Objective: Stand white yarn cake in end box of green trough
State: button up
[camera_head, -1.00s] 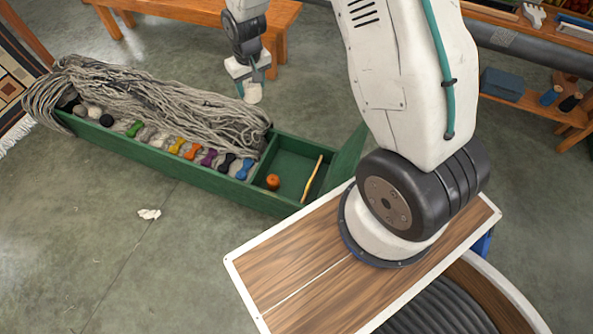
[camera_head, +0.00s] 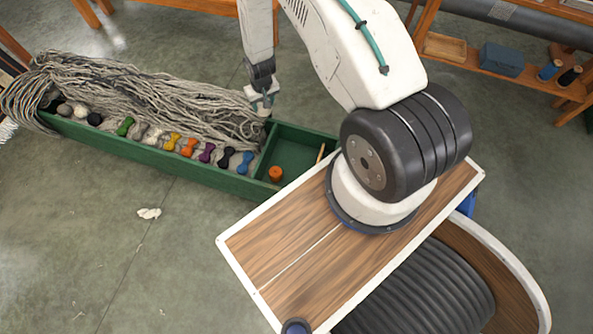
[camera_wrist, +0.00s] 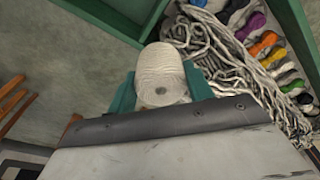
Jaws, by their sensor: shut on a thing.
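The cake is small and hard to make out there. The end box holds an orange item (camera_head: 276,174) at its front left and a thin wooden stick (camera_head: 321,152) at its right; my arm partly hides its right side.
Grey loose yarn (camera_head: 150,100) and a row of coloured skeins (camera_head: 190,147) fill the long compartment. A white scrap (camera_head: 149,213) lies on the floor. A wooden shelf (camera_head: 500,75) with a blue box (camera_head: 502,59) stands at the right. The floor before the trough is mostly clear.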

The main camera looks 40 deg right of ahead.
jog(key=m, duration=0.1)
send_over(285, 154)
notch_tip(285, 154, down, 17)
jog(key=shift+s+f, duration=0.2)
jog(key=shift+f, duration=4.9)
jog(key=o, duration=1)
jog(key=shift+f, duration=0.15)
